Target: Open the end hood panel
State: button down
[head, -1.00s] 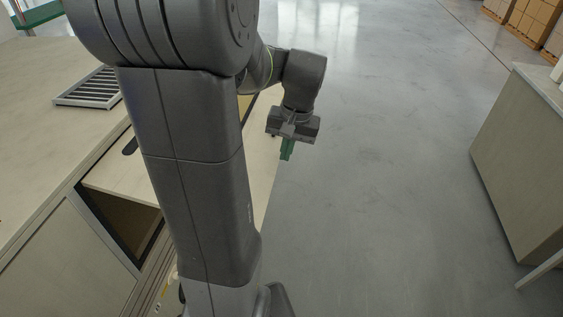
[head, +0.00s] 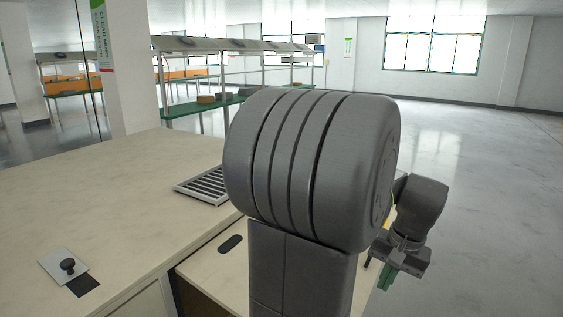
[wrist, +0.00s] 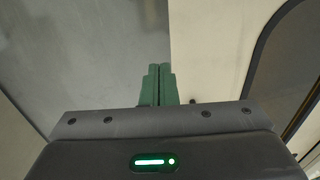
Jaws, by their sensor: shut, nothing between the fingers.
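A pale panel (head: 212,268) with a dark oval handle slot (head: 230,244) lies just left of my arm in the head view. I take it to be the end hood panel, but cannot be sure. A dark gap shows along its near-left edge, and my arm hides much of its right side. My gripper (head: 388,280) hangs to the right of the bench, pointing down, with its green fingers together and empty. In the wrist view, the closed fingers (wrist: 158,85) are beside a pale surface (wrist: 215,60) and over grey floor. Contact cannot be judged.
A pale worktop (head: 110,200) spreads left, bearing a slatted metal tray (head: 205,186) and a black knob (head: 68,265) on a plate. A dark-framed opening (wrist: 285,50) shows at the right of the wrist view. Open floor (head: 480,180) lies to the right.

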jog(key=shift+w+a+f, duration=0.2)
jog(key=shift+a+f, duration=0.05)
jog(key=shift+f, duration=0.6)
jog(key=shift+w+a+f, duration=0.15)
jog(key=shift+a+f, duration=0.1)
jog(key=shift+f, duration=0.55)
